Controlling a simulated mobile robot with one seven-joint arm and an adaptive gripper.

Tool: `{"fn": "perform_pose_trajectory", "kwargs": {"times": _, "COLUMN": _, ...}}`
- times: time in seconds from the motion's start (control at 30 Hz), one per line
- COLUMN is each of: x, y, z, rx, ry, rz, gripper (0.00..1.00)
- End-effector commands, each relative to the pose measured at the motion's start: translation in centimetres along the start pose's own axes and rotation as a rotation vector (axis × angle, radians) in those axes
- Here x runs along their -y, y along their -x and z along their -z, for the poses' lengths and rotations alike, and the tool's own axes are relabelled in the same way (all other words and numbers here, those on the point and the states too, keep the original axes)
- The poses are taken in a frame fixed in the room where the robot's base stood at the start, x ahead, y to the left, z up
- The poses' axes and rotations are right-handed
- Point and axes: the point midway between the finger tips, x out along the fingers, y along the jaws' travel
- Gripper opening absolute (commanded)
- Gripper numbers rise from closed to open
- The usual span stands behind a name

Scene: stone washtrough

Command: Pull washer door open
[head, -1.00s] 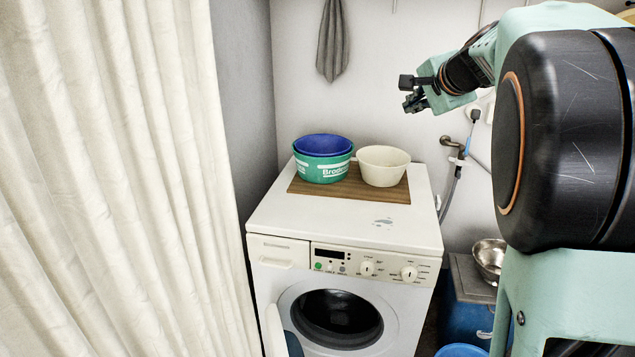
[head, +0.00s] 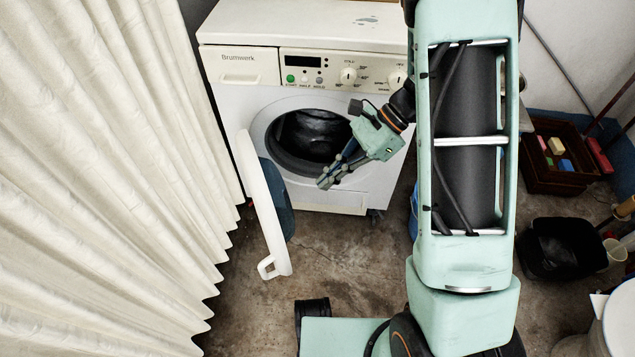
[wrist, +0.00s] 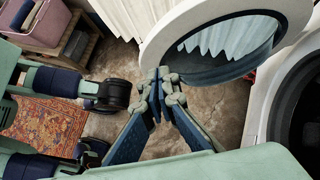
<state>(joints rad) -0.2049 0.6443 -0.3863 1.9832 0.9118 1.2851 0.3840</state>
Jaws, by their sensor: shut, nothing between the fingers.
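The washer (head: 330,190) stands at the back, with its round opening (head: 308,138) uncovered. The washer door (head: 262,200) stands swung wide open to the left, nearly edge-on, with its handle at the free lower end. In the wrist view the door's white rim (wrist: 160,40) and domed glass (wrist: 228,62) show beyond my fingers. My gripper (head: 325,183) is shut and empty, in front of the opening's lower edge and to the right of the door. Its fingertips (wrist: 163,78) appear apart from the door, though the exact gap is hard to judge.
A pale curtain (head: 100,160) hangs along the left side, close to the door. Bare floor (head: 340,255) lies in front of the washer. A brown crate (head: 545,178) and a black bucket (head: 560,248) stand at the right. A patterned rug (wrist: 45,125) shows in the wrist view.

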Motion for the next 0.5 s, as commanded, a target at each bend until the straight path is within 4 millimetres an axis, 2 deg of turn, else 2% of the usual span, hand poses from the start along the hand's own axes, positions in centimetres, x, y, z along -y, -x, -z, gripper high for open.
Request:
{"fn": "perform_pose_trajectory", "kwargs": {"times": 0.03, "x": -0.1, "y": -1.3, "z": 0.2, "rx": 0.001, "ry": 0.000, "rz": -0.004, "gripper": 0.00}}
{"fn": "perform_pose_trajectory", "kwargs": {"times": 0.33, "x": -0.1, "y": -7.9, "z": 0.3, "rx": -0.001, "ry": 0.002, "rz": -0.004, "gripper": 0.00}}
{"fn": "perform_pose_trajectory", "kwargs": {"times": 0.5, "x": 0.0, "y": -9.7, "z": -1.3, "rx": -0.002, "ry": 0.004, "rz": 0.000, "gripper": 0.00}}
